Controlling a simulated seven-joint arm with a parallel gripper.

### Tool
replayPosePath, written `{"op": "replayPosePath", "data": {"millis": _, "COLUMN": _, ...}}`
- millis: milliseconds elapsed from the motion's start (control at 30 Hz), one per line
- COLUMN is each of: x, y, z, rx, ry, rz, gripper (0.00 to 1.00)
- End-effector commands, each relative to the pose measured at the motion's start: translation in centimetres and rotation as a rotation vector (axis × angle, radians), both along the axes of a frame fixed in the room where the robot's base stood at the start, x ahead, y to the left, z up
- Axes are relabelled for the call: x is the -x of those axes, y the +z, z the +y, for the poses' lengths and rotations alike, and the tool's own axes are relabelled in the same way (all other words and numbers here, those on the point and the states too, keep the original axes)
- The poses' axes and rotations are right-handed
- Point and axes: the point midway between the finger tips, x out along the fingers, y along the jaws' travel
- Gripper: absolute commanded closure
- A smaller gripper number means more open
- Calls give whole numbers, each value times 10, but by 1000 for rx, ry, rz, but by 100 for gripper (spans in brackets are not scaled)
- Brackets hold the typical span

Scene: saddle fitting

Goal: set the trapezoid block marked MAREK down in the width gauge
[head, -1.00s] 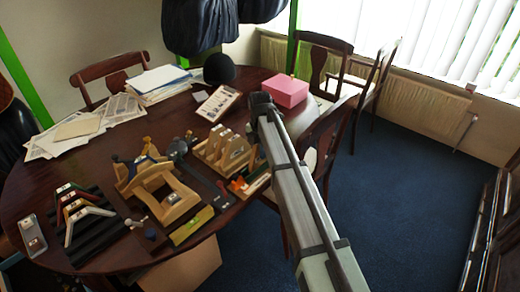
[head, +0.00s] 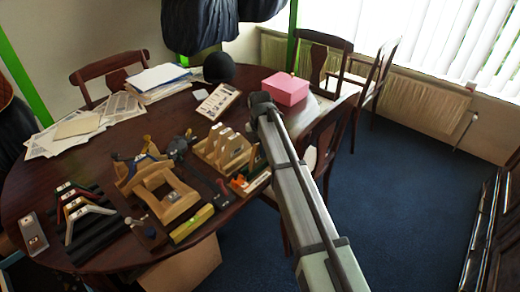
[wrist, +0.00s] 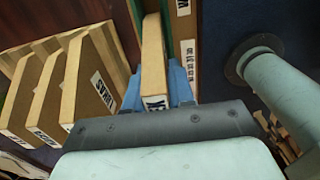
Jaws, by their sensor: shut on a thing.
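In the wrist view my gripper (wrist: 157,87) has its blue fingers on both sides of a narrow wooden block (wrist: 153,55), shut on it. The white label at the block's near end is partly cut off, so I cannot read the name. Several labelled wooden trapezoid blocks (wrist: 88,83) stand in a row just left of it; they also show in the head view (head: 225,146). The head view hides my fingers and the held block behind my arm. A wooden frame (head: 167,192) with an open middle stands left of the row; I cannot tell whether it is the width gauge.
Coloured angled pieces (head: 78,212) on dark bars are at the left. A yellow level-like bar (head: 192,224) lies near the front edge. A pink box (head: 286,88), papers (head: 158,79) and a framed sheet (head: 217,101) are farther back. Chairs surround the table (head: 45,187).

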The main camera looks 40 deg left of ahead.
Motion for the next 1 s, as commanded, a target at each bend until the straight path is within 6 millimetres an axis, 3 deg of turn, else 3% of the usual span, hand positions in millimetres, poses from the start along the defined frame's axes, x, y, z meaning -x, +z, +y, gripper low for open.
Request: {"op": "replayPosePath", "data": {"millis": 1000, "x": 0, "y": -8, "z": 0, "rx": 0, "ry": 0, "rz": 0, "gripper": 100}}
